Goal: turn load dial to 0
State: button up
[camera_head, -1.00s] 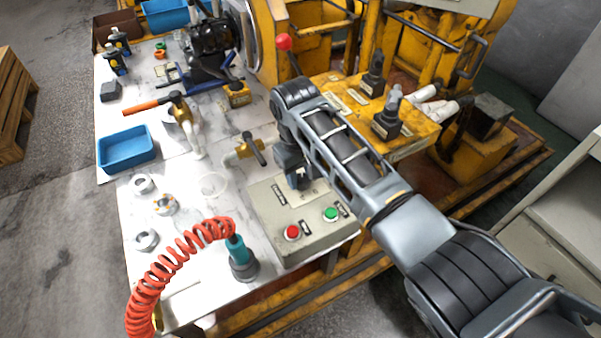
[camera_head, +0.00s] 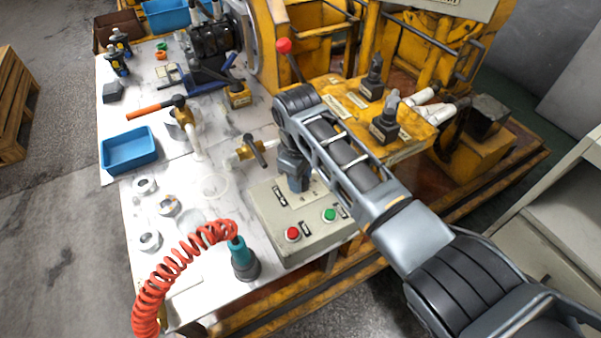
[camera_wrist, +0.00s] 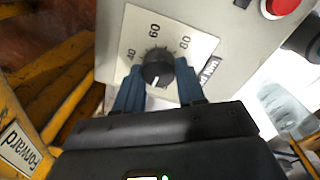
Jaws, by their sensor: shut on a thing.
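The load dial (camera_wrist: 157,68) is a black ribbed knob with a white pointer line, on a pale scale plate (camera_wrist: 193,40) marked 40, 60 and 80. In the wrist view the pointer line is toward the bottom of the picture, away from those numbers. The 0 mark is not visible. My gripper (camera_wrist: 158,88) has its two blue fingers on either side of the knob, shut on it. In the head view my gripper (camera_head: 296,178) points down onto the grey control box (camera_head: 270,222), and my wrist hides the dial.
A red button (camera_head: 292,234) and a green button (camera_head: 329,215) are on the box's near side. A brass valve (camera_head: 250,152) stands to the left behind. A red coiled hose (camera_head: 180,262) and teal nozzle (camera_head: 240,258) stand front left.

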jog(key=n+p, duration=0.1)
jog(key=n, duration=0.5)
jog(key=shift+n, duration=0.3)
dwell(0.5)
jog(key=o, duration=1)
jog(key=shift+s, duration=0.1)
jog(key=shift+o, duration=0.2)
jog(key=shift+s+r, duration=0.2)
jog(key=shift+r, duration=3.7)
